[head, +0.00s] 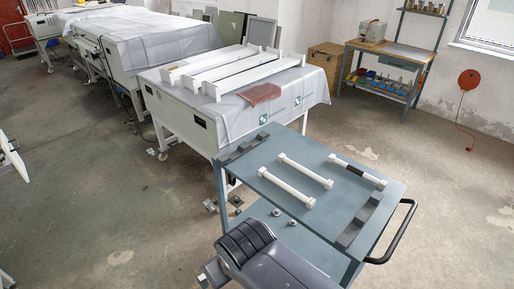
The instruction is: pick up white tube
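Two white tubes with blocky white ends lie side by side on the blue-grey cart top (258,176): the near-left white tube (286,186) and the middle white tube (306,171). All three look unobstructed. My dark grey arm shows at the bottom centre, in front of the cart. My gripper cannot be made out in this view.
Dark notched strips (360,221) lie along the cart's near-right and far-left edges. A black handle (399,235) sticks out at the right. Behind stands a cloth-covered table (308,88) with long white channels and a reddish cloth (260,93). Floor at left is largely open.

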